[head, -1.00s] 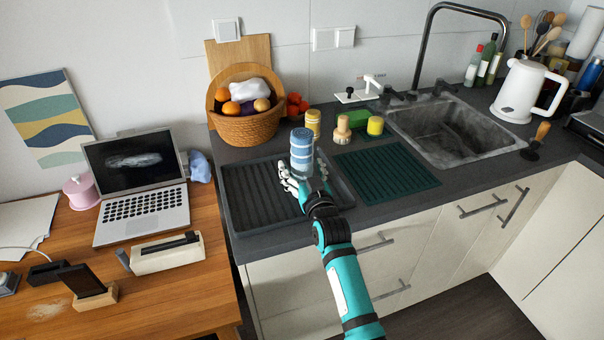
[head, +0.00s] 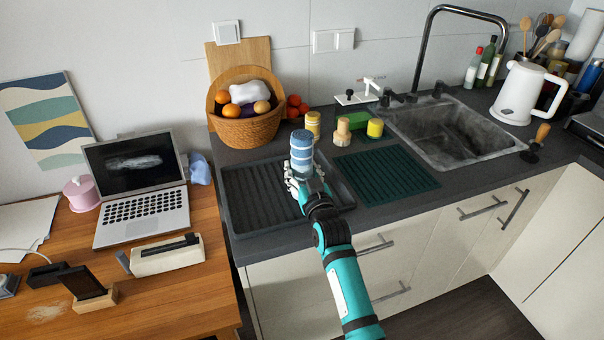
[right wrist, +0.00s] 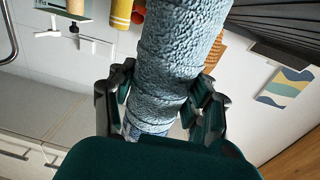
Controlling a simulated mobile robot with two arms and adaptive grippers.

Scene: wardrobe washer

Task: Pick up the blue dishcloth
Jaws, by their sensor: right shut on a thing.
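The blue dishcloth (head: 301,150) looks like an upright blue roll with paler bands, at the right part of the black ribbed tray (head: 250,205). In the right wrist view the dishcloth (right wrist: 175,60) fills the middle and has a rough textile surface. My right gripper (head: 304,182) is around its lower part, and in the right wrist view the gripper (right wrist: 163,98) has a finger on each side, shut on it. The gripper hides the roll's bottom in the head view, so I cannot tell whether it touches the tray. My left gripper is not in view.
A fruit basket (head: 246,128) stands behind the tray. A yellow banded roll (head: 313,122) is close behind the dishcloth. A green ribbed mat (head: 388,175) lies to the right, before the sink (head: 455,130). A crumpled blue cloth (head: 200,169) lies beside the laptop (head: 140,175).

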